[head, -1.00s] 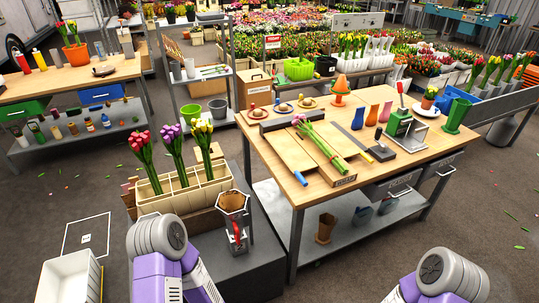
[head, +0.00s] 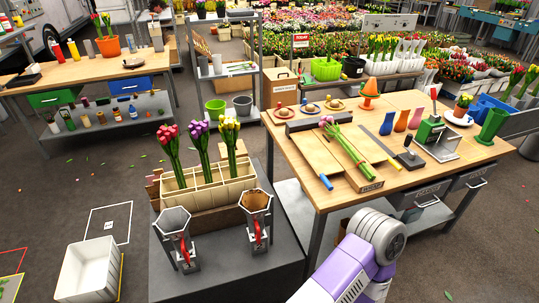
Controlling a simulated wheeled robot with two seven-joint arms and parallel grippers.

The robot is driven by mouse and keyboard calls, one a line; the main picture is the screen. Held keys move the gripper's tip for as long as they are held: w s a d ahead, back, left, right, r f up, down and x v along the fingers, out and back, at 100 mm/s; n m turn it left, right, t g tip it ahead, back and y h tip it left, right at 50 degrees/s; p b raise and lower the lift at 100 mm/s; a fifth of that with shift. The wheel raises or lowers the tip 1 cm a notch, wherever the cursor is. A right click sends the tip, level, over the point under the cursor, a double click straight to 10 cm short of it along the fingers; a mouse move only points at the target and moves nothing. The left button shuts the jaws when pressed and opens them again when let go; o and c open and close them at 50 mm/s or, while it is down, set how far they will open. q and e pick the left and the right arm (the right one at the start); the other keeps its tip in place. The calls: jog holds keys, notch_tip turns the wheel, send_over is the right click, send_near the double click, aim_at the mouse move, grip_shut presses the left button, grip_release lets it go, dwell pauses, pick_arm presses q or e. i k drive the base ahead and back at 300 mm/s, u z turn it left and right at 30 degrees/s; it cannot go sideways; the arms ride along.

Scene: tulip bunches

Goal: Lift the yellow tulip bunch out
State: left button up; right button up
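The yellow tulip bunch (head: 229,130) stands upright in the right part of a cream divided crate (head: 205,196). Its stems go down behind the crate's wall, so their lower ends are hidden. A purple bunch (head: 201,137) stands in the middle and a red-pink bunch (head: 169,137) at the left of the same crate. No gripper touches the visible part of the yellow bunch. One arm of mine, seemingly the right, shows at the bottom right of centre, without its fingers. My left arm is out of view.
Two hexagonal metal holders with red handles, left (head: 175,222) and right (head: 256,205), stand in front of the crate on a dark bench (head: 228,262). A white bin (head: 90,271) is on the floor at left. A wooden table (head: 300,158) at right bears a pink tulip bunch (head: 345,148).

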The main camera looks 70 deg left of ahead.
aim_at(227, 122)
jog(key=i, duration=0.95)
jog(key=u, duration=1.8)
